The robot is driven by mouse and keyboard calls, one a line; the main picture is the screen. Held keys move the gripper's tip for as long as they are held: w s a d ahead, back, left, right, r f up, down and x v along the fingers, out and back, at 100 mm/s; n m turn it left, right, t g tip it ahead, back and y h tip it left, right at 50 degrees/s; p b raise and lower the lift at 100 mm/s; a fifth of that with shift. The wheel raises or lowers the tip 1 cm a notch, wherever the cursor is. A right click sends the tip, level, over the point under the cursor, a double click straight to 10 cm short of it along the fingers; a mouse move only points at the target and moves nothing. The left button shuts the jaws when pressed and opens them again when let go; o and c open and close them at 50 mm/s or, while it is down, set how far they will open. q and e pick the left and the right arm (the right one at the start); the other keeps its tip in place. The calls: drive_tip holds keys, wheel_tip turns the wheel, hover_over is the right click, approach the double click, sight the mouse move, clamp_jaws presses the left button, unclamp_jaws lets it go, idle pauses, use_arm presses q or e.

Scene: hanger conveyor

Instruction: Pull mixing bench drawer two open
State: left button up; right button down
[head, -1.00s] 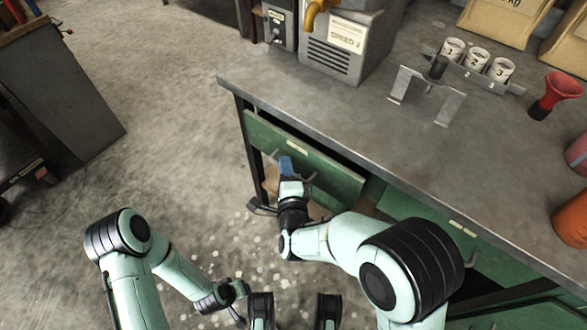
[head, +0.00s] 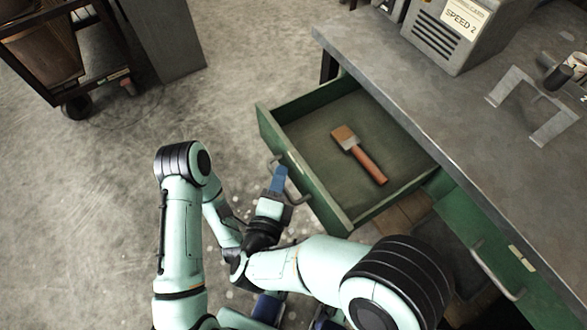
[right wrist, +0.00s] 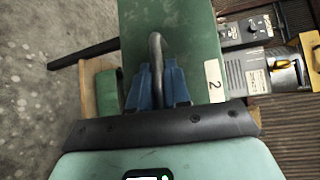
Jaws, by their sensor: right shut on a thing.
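The green drawer two (head: 330,213) of the bench is pulled well out, and its inside shows. Its front bears a small label, which reads 2 in the right wrist view (right wrist: 213,82). My right gripper (head: 279,178) is at the bar handle (head: 272,163) on the drawer front. In the right wrist view its blue fingers (right wrist: 157,85) are shut on the handle (right wrist: 156,50), one on each side. My left arm is at the left, and its gripper is hidden behind my right arm.
A brush (head: 361,157) with a reddish handle lies in the drawer. The grey bench top (head: 420,110) carries a machine (head: 440,35) and a metal stand (head: 533,103). Another closed green drawer (head: 515,255) is at the right.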

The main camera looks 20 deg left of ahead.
use_arm(q)
drive_tip(key=shift+s, duration=0.1)
use_arm(e)
drive_tip(key=shift+s+a, duration=0.2)
drive_tip(key=shift+s, duration=0.1)
drive_tip(key=c, duration=1.2)
unclamp_jaws()
